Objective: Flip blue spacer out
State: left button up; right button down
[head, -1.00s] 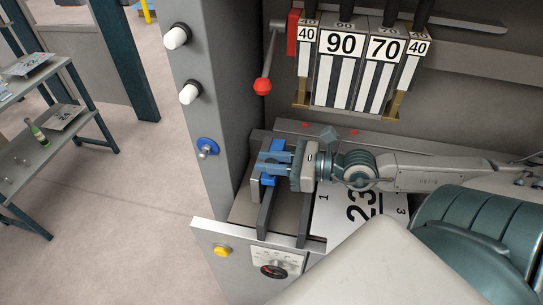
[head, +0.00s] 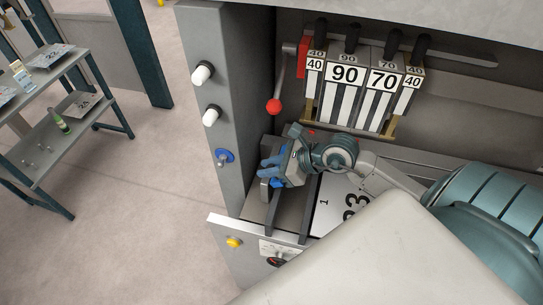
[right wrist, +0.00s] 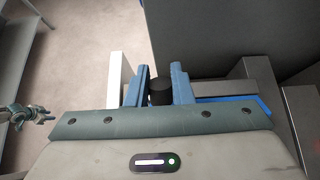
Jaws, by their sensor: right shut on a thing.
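The blue spacer (head: 277,183) is at the left end of the machine bed, partly hidden by my right gripper (head: 267,167). In the right wrist view it shows as a blue strip (right wrist: 248,102) to the right of the fingers. My right gripper also shows in that view (right wrist: 158,80), with its two blue-grey fingers on either side of a black round knob (right wrist: 159,91). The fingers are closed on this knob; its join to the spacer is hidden.
Numbered tool segments (head: 347,97) hang above the bed. A red-balled lever (head: 273,106) stands close behind the gripper. The machine's grey side post (head: 231,110) is to the left. A numbered sheet (head: 338,207) lies on the bed. A shelf rack (head: 75,145) stands farther left.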

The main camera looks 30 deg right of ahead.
dwell(0.5)
jog(key=c, duration=1.3)
grip_release()
jog(key=shift+v, duration=2.5)
jog(key=shift+p+v, duration=2.85)
jog(key=shift+p, duration=1)
jog(key=shift+a+r, duration=0.1)
jog(key=shift+a, duration=0.05)
